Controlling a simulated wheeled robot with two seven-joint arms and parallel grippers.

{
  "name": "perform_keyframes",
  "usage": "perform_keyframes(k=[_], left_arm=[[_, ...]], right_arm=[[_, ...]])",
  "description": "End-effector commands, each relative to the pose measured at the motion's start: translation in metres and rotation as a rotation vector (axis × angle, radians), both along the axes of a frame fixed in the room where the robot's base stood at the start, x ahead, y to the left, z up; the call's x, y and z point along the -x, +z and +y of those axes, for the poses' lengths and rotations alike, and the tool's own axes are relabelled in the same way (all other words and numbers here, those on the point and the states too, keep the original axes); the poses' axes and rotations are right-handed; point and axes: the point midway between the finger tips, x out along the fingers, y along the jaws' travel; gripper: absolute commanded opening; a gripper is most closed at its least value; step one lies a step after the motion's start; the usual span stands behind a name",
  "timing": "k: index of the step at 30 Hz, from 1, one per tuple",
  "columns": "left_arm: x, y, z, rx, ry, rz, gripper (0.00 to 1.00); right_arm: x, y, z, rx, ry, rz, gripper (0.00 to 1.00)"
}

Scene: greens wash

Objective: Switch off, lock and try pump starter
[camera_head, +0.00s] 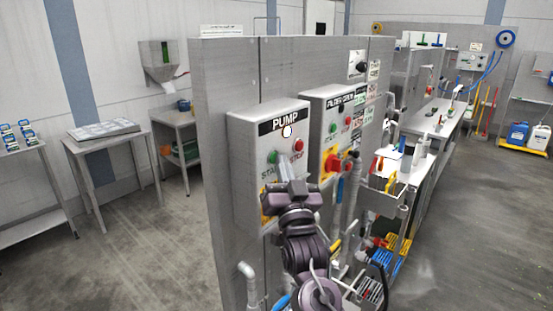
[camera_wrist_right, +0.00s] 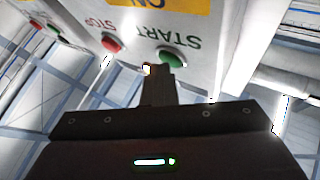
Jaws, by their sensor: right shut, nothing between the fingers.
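The grey PUMP starter box (camera_head: 246,135) hangs on the panel in the head view. It has a lit white lamp (camera_head: 286,131), a green START button (camera_head: 272,157) and a red STOP button (camera_head: 298,145). Its yellow switch plate (camera_head: 267,201) is mostly hidden behind my right gripper (camera_head: 285,164). That gripper is shut and empty, its tips in front of the box near the buttons. In the right wrist view, upside down, the shut fingers (camera_wrist_right: 163,72) overlap the green START button (camera_wrist_right: 172,55); contact is unclear. The red STOP button (camera_wrist_right: 112,43) is beside it. My left gripper is not in view.
A second starter box (camera_head: 312,120) with a red switch (camera_head: 333,163) on a yellow plate is just right. Small blue-and-yellow items (camera_head: 15,136) stand on the left table. Pipes and a white bench (camera_head: 398,178) crowd the right; floor at left is clear.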

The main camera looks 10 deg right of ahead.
Motion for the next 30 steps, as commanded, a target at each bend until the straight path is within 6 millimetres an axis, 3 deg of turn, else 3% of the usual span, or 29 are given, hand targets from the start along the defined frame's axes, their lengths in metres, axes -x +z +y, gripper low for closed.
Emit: perform_keyframes(k=[20,30], left_arm=[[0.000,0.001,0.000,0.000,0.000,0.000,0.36],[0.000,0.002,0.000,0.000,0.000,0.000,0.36]], right_arm=[[0.014,-0.001,-0.011,0.001,0.000,0.001,0.00],[0.038,-0.001,-0.030,0.001,0.000,0.002,0.00]])
